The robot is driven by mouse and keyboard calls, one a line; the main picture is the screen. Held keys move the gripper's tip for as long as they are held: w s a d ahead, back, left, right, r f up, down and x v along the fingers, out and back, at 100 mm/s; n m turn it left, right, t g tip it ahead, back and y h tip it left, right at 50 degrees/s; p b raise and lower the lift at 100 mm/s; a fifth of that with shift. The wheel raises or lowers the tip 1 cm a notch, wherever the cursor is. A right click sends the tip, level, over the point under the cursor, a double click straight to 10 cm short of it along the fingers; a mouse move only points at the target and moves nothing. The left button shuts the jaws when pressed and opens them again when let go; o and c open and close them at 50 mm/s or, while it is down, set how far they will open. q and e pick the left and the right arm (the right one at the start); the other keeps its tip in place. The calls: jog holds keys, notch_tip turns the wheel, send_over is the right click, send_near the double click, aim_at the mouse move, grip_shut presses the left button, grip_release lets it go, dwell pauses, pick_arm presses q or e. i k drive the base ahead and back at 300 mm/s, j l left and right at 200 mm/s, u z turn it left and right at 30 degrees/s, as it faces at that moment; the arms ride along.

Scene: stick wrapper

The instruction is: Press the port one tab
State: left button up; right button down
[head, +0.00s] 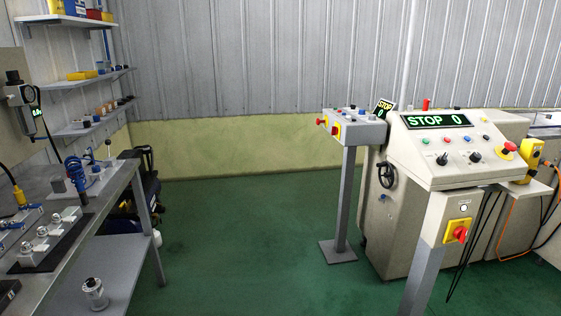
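I cannot pick out a tab marked port one at this size. On the workbench (101,211) at the left stands a dark block with several metal fittings (40,232). Blue-handled fittings (32,212) with a yellow plug (20,197) sit behind it, and a coiled blue hose (76,170) hangs farther back. At the right stands a beige machine console (420,165) with coloured buttons and a display (436,121) reading "STOP 0". Neither of my grippers is in view.
A grey pedestal (345,200) with a button box (352,128) stands left of the console. A yellow switch box with a red knob (458,232) is on a nearer post. Wall shelves (85,80) hang at the left. The green floor (240,240) between bench and console is clear.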

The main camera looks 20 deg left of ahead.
aim_at(37, 205)
jog(key=i+u, duration=0.55)
jog(key=u, duration=0.2)
jog(key=i+l+u, duration=0.15)
jog(key=i+u, duration=0.45)
jog(key=u, duration=0.25)
jog(key=i+l+u, duration=0.15)
jog(key=u, duration=0.3)
jog(key=i+l+u, duration=0.2)
jog(key=u, duration=0.2)
jog(key=i+l+u, duration=0.2)
jog(key=u, duration=0.25)
jog(key=i+l+u, duration=0.1)
jog(key=l+u, duration=0.2)
jog(key=u, duration=0.15)
jog(key=i+l+u, duration=0.15)
jog(key=l+u, duration=0.2)
jog(key=i+l+u, duration=0.1)
jog(key=l+u, duration=0.25)
jog(key=l, duration=0.1)
